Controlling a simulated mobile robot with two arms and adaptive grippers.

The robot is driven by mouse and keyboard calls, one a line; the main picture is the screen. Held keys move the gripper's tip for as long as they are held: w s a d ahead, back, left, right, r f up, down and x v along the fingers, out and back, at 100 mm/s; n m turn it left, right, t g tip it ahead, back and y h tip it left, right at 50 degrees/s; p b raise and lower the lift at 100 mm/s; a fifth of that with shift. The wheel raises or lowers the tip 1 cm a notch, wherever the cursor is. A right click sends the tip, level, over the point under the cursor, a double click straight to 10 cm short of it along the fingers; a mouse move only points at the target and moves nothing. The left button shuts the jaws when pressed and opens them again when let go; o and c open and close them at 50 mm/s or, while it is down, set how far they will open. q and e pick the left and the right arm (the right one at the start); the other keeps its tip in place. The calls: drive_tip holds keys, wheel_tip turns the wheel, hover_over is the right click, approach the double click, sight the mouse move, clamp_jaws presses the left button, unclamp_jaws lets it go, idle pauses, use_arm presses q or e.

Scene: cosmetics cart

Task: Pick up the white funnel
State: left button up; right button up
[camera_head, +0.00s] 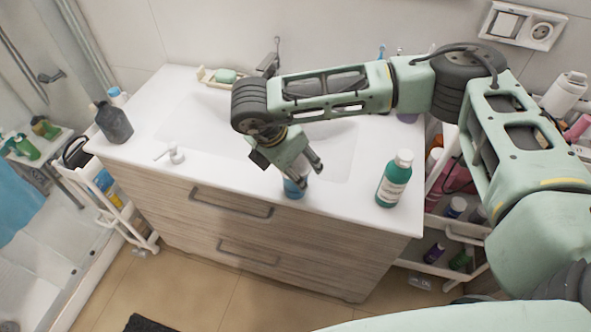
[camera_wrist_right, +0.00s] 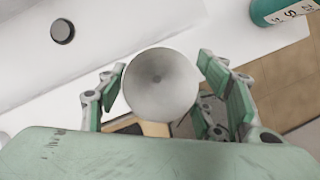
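In the wrist view, a round pale grey-white thing with a darker centre, which looks like the white funnel (camera_wrist_right: 160,84) from above, is between the spread fingers of my right gripper (camera_wrist_right: 170,88). The green finger pads stand on both sides of it with small gaps. My left gripper is out of view.
A green bottle with a white cap (camera_head: 394,180) stands right of the gripper on the white counter (camera_head: 345,207). A small white object (camera_head: 172,153) and a dark grey bottle (camera_head: 114,122) are at the left. A soap dish (camera_head: 208,78) is behind the basin.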

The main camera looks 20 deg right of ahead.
drive_tip(key=shift+s, duration=0.1)
drive_tip(key=c, duration=0.4)
drive_tip(key=shift+o, duration=0.2)
drive_tip(key=shift+r, duration=0.1)
